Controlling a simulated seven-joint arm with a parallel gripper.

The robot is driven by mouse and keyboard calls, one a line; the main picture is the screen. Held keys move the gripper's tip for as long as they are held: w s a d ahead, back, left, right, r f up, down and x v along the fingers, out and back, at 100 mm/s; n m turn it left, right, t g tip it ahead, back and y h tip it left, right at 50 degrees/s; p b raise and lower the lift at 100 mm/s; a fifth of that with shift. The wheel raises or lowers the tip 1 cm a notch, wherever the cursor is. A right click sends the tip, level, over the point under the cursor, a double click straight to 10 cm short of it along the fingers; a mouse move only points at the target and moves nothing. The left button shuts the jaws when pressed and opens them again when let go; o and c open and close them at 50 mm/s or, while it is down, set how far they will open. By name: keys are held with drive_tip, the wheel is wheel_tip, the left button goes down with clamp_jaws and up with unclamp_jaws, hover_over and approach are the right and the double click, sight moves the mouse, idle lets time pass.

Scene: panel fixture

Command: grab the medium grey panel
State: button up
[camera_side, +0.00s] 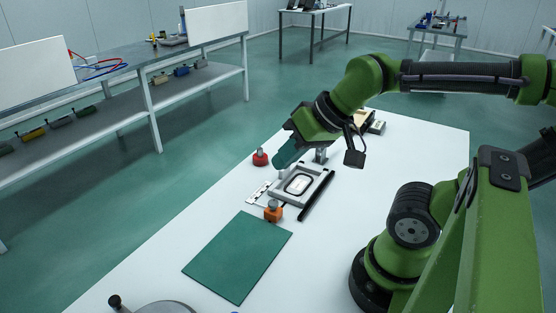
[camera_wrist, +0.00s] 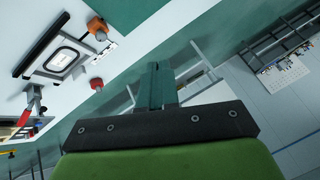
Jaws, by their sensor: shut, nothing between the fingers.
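A grey rectangular panel piece (camera_side: 317,174) with a pale, dark-outlined centre lies on the white table, between a black bar and a small white strip. It also shows at the upper left of the wrist view (camera_wrist: 50,67). I cannot tell where the panel ends and its fixture begins. My gripper (camera_side: 279,164) has teal fingers, is shut and empty, and is tilted down above the far left side of the grey piece, apart from it. In the wrist view the closed fingers (camera_wrist: 157,70) point away from the piece, over the floor in the picture.
A red knob (camera_side: 260,158) and an orange clamp (camera_side: 273,211) stand beside the grey piece. The black bar (camera_side: 317,195) lies along its right side. A green mat (camera_side: 238,256) lies in front. A tan and black box (camera_side: 370,121) stands behind. The table's right side is clear.

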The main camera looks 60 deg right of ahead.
drive_tip(key=o, duration=0.8)
drive_tip(key=shift+d, duration=0.1)
